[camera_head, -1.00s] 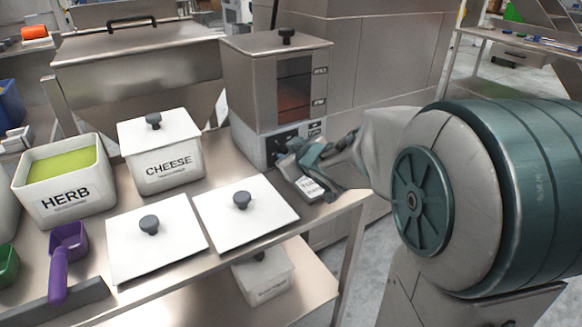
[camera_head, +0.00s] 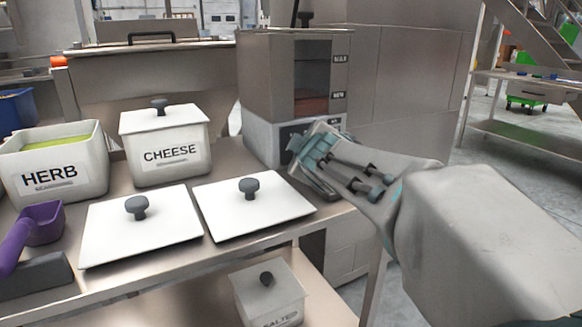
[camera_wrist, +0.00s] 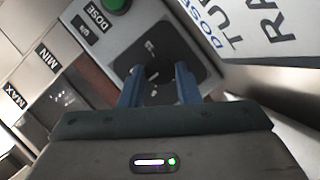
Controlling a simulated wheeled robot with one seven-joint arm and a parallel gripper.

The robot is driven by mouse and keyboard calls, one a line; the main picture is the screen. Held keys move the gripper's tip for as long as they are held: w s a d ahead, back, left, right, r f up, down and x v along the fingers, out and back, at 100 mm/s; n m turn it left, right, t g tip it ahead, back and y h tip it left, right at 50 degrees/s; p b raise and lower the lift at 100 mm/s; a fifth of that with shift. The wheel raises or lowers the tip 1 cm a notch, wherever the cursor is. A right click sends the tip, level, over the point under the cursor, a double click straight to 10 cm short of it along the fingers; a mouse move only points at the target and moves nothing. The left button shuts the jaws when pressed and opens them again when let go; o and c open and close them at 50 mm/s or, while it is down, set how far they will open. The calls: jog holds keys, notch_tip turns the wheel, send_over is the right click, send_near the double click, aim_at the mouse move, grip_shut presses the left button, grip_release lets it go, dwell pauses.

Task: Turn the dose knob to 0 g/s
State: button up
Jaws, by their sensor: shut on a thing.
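The doser (camera_head: 262,135) is a grey box with a clear window marked MAX and MIN, standing at the table's right end. Its dark dial panel (camera_wrist: 182,45) shows in the wrist view beside a DOSE g/s label (camera_wrist: 97,18). My gripper (camera_head: 310,148) is at the front of the doser. In the wrist view my gripper (camera_wrist: 158,78) has its two blue fingers on either side of the small dark dose knob (camera_wrist: 155,72), shut on it. The fingers hide much of the knob, and I cannot read its setting.
A green button (camera_wrist: 114,3) is above the panel. A card with large print (camera_wrist: 275,30) lies close to the gripper. White lids (camera_head: 145,228) (camera_head: 285,202), a CHEESE bin (camera_head: 165,175), a HERB bin (camera_head: 55,185) and a purple scoop (camera_head: 42,222) are on the table.

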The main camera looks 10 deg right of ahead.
jog(key=shift+f+n+t+b, duration=0.35)
jog(key=shift+n+b, duration=0.35)
jog(key=shift+b, duration=0.5)
jog(key=shift+a+r+n+h+b, duration=0.1)
jog(key=shift+r+n+h+b, duration=0.1)
jog(key=shift+n+h+b, duration=0.15)
jog(key=o, duration=1)
jog(key=shift+c, duration=0.2)
